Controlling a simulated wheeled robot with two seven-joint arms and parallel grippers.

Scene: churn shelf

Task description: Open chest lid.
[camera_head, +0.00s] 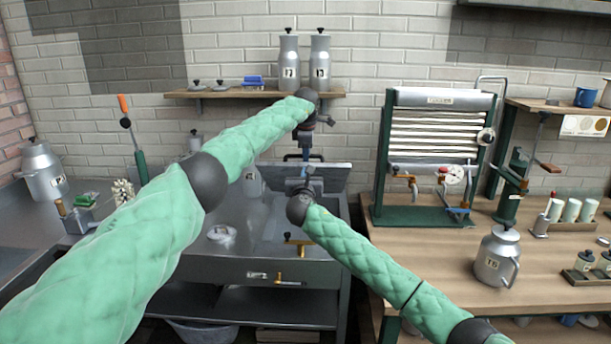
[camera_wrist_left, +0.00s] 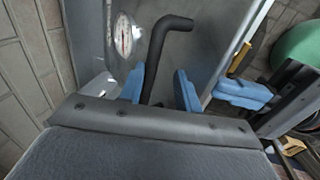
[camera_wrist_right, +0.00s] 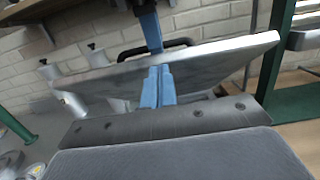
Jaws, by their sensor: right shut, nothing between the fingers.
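The grey chest lid (camera_head: 332,178) stands tilted up at the back of the metal chest (camera_head: 255,270). Its pale slab (camera_wrist_right: 218,58) fills the middle of the right wrist view. A black bar handle (camera_wrist_left: 162,50) sits on the lid. My left gripper (camera_head: 306,153) is at the handle, with its blue fingers (camera_wrist_left: 160,88) apart on either side of the bar; contact is unclear. My right gripper (camera_head: 305,174) is shut and empty, its fingertips (camera_wrist_right: 159,70) close against the lid in view. Whether they touch it I cannot tell.
A wall shelf (camera_head: 225,94) with two metal cans (camera_head: 290,60) is above the chest. A green-framed press (camera_head: 435,150) stands on the wooden table to the right, with a milk can (camera_head: 497,258) in front. A round cover (camera_head: 221,234) lies on the metal top.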

